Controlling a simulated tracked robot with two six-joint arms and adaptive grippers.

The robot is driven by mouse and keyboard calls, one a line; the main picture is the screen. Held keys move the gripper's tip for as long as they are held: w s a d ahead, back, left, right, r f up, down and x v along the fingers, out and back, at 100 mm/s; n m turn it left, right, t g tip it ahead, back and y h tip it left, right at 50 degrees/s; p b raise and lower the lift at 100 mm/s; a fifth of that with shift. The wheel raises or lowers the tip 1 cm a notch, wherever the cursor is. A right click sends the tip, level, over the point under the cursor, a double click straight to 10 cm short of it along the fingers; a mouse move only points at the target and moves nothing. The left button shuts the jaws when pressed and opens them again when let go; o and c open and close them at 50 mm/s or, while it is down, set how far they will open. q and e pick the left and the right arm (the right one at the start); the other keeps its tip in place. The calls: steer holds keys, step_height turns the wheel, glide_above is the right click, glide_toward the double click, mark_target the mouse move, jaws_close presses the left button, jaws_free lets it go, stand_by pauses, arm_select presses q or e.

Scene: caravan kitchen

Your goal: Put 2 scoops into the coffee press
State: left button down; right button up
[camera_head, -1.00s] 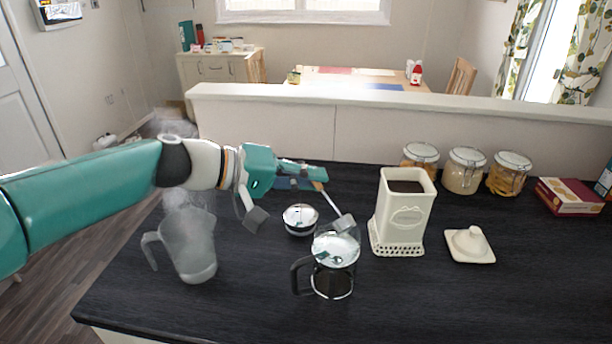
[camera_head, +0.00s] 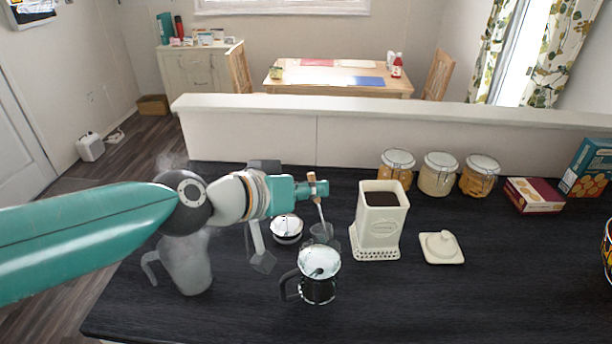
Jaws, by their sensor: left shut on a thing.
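My left gripper (camera_head: 316,188) is shut on the wooden-ended handle of a scoop (camera_head: 322,232). The scoop hangs below the gripper, just behind the press rim in the picture; I cannot tell whether it holds coffee. The glass coffee press (camera_head: 318,290) stands upright with its black handle to the left; its top looks open and its lower part dark. The cream coffee canister (camera_head: 378,228) stands open to the right, with dark coffee inside. Its cream lid (camera_head: 441,247) lies on the counter beside it. My right gripper is out of view.
A steaming translucent jug (camera_head: 187,265) stands left of the press. A round chrome-and-dark piece (camera_head: 286,228) sits behind the press. Several glass jars (camera_head: 438,175) and boxes (camera_head: 533,194) line the back right. The black counter (camera_head: 450,305) is clear at front right.

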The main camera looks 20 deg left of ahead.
arm_select(q)
steer(key=d+r+m+p, duration=0.1)
steer(key=p, duration=0.2)
steer(key=s+d+r+m+t+y+p, duration=0.1)
steer(key=p, duration=0.2)
steer(key=shift+s+d+r+y, duration=0.1)
steer(key=shift+s+d+y, duration=0.1)
steer(key=shift+y, duration=0.1)
steer(key=shift+m, duration=0.3)
stand_by(0.6)
